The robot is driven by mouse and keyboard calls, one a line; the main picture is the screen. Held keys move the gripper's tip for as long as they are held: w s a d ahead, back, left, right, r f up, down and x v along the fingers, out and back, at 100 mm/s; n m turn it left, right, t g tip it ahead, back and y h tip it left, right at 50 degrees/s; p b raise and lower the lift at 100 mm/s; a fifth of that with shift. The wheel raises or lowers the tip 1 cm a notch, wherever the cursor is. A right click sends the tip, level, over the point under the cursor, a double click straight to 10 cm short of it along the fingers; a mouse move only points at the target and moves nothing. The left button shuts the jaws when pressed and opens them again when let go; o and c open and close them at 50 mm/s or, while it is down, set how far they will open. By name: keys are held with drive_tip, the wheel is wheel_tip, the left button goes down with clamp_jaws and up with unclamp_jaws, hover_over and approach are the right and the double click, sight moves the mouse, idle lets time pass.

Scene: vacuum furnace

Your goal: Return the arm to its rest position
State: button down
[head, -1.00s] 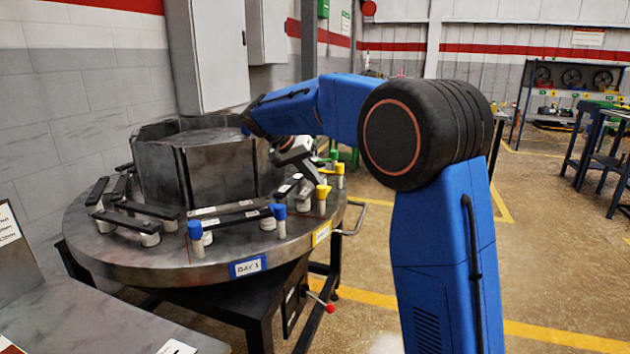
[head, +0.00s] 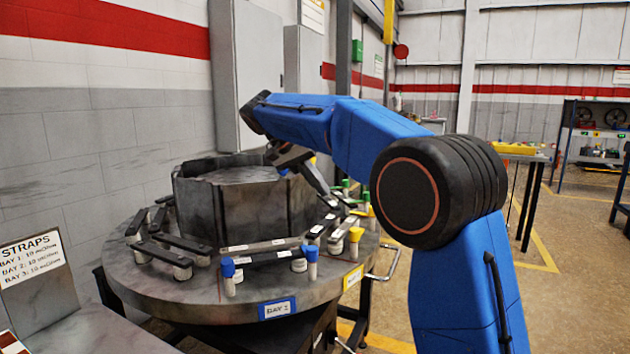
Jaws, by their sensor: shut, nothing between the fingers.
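My blue arm rises from the lower right and bends left over the round grey table. My gripper (head: 322,182) hangs from the wrist near the right side of the dark metal drum, pointing down and right. The fingers are small in the view and look closed with nothing held. The round table (head: 150,284) carries the faceted dark drum (head: 240,200) at its centre. Black straps (head: 168,256) on pale posts ring the drum. Part of the drum's right side is hidden behind my wrist.
Blue-capped pegs (head: 229,275), yellow-capped pegs (head: 355,241) and green-capped pegs stand along the table rim. A grey cabinet (head: 245,75) hangs on the wall behind. A STRAPS sign (head: 33,260) stands at left. Open floor lies at right, with a workbench (head: 525,158) further back.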

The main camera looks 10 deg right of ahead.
drive_tip(key=s+d+f+n+y, duration=0.1)
drive_tip(key=s+d+f+n, duration=0.1)
drive_tip(key=s+d, duration=0.35)
drive_tip(key=s+d+f+n+t+y, duration=0.1)
drive_tip(key=s+d+f+y, duration=0.1)
drive_tip(key=s, duration=0.7)
drive_tip(key=s+d+f+n+y, duration=0.1)
drive_tip(key=s+d+f+n, duration=0.15)
drive_tip(key=s, duration=0.55)
drive_tip(key=s+d+f+n+t+y, duration=0.1)
drive_tip(key=s+d+f+t+y, duration=0.1)
drive_tip(key=s+f, duration=1.6)
drive_tip(key=s+y, duration=0.1)
drive_tip(key=s, duration=0.1)
drive_tip(key=shift+s+n+t, duration=0.3)
drive_tip(key=shift+s+n, duration=0.05)
drive_tip(key=shift+s, duration=0.05)
drive_tip(key=shift+d, duration=0.1)
